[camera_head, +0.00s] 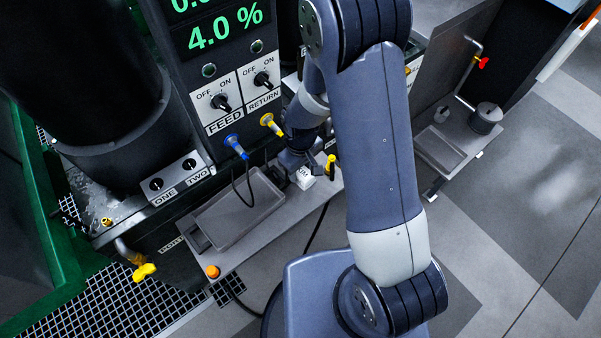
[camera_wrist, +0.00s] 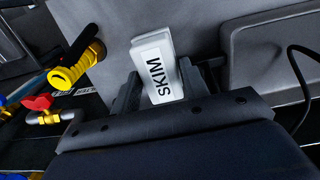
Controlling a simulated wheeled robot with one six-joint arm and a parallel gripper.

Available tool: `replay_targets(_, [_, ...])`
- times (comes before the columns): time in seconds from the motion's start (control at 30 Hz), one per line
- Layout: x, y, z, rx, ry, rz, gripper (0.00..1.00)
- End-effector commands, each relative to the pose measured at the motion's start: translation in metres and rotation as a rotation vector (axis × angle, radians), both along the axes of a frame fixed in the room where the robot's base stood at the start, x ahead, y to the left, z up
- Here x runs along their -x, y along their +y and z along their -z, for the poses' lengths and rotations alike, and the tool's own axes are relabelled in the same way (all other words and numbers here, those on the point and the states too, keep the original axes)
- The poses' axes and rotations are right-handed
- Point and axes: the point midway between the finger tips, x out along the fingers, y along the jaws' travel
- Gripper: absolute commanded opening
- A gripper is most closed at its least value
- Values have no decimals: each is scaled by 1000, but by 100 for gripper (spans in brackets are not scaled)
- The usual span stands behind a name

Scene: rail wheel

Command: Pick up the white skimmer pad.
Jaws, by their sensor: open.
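The white skimmer pad (camera_wrist: 156,66) is a small white block with a black "SKIM" label on its side. It stands on the grey shelf (camera_wrist: 100,25). In the head view the pad (camera_head: 305,179) shows at the right end of the shelf, partly hidden by my gripper (camera_head: 298,167). In the wrist view the two dark fingers of my gripper (camera_wrist: 158,88) are on either side of the pad's lower part in the picture. The jaws are open. I cannot tell whether either finger touches the pad.
A grey tray (camera_head: 238,235) lies left of the pad, with a dark cable over it. A yellow-topped fitting (camera_head: 331,160) stands close to the pad's right. The control panel (camera_head: 222,100) with blue and yellow connectors rises behind. An orange knob (camera_head: 212,271) sits at the shelf's left end.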

Motion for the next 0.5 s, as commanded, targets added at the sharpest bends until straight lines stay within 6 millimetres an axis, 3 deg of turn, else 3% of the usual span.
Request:
replay_targets(0.2, [0, 0, 0, -1, -1, 0, 41])
replay_targets(0.5, [0, 0, 0, -1, -1, 0, 17])
